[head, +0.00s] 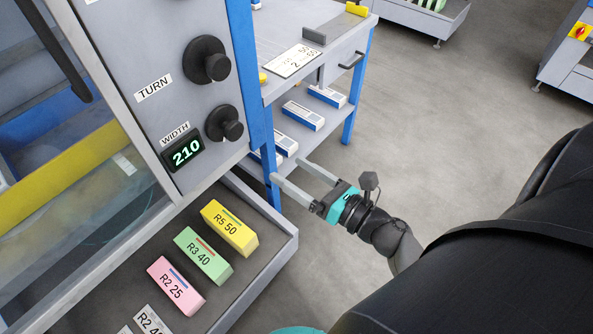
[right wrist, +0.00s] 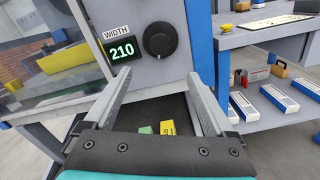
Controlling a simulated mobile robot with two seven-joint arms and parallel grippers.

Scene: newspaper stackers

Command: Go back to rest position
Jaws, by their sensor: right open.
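My right gripper (head: 306,182) is open and empty. In the head view it hangs in the air to the right of the machine's front, near a blue post. In the right wrist view its two fingers (right wrist: 160,95) stand wide apart, with the machine's panel beyond them. A teal edge (head: 298,330) shows at the bottom of the head view, too little to tell what it is. My left gripper cannot be made out in either view.
The panel has a TURN knob (head: 207,60), a WIDTH knob (head: 224,124) and a display (head: 184,151) reading 210. Below, an open drawer (head: 268,262) holds yellow (head: 229,228), green (head: 203,256) and pink (head: 175,286) blocks. A blue-legged table (head: 345,60) stands behind.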

